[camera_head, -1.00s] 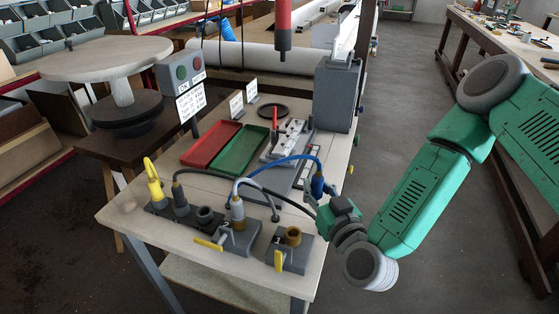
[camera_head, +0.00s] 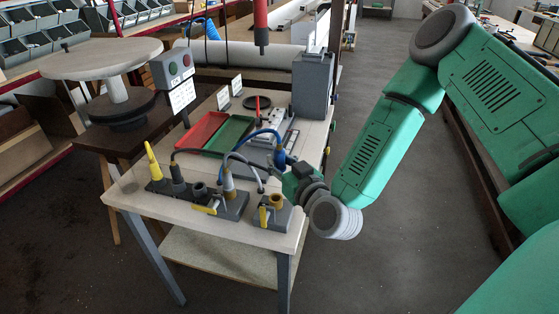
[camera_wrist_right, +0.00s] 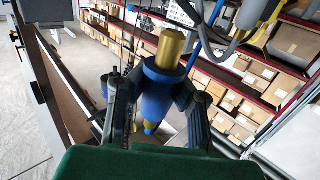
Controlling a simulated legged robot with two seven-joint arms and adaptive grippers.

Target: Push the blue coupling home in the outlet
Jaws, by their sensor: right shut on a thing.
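The blue coupling (camera_head: 280,158) hangs upright at the table's right side, its blue hose curving off to the left. My right gripper (camera_head: 289,168) is shut on it. In the right wrist view the blue coupling (camera_wrist_right: 157,96) sits between the two dark fingers (camera_wrist_right: 158,108), with its brass end (camera_wrist_right: 170,46) sticking out. A grey outlet block with a brass socket (camera_head: 277,200) and a yellow lever (camera_head: 263,216) stands at the table's front right corner. The coupling is above and behind this socket in the picture, apart from it. My left gripper is out of view.
Left of that block, a grey coupling (camera_head: 229,184) stands in another outlet block beside an empty-looking dark socket (camera_head: 199,190). A yellow plug (camera_head: 152,162) and a dark plug (camera_head: 177,174) stand farther left. Red (camera_head: 202,132) and green (camera_head: 231,134) trays lie behind.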

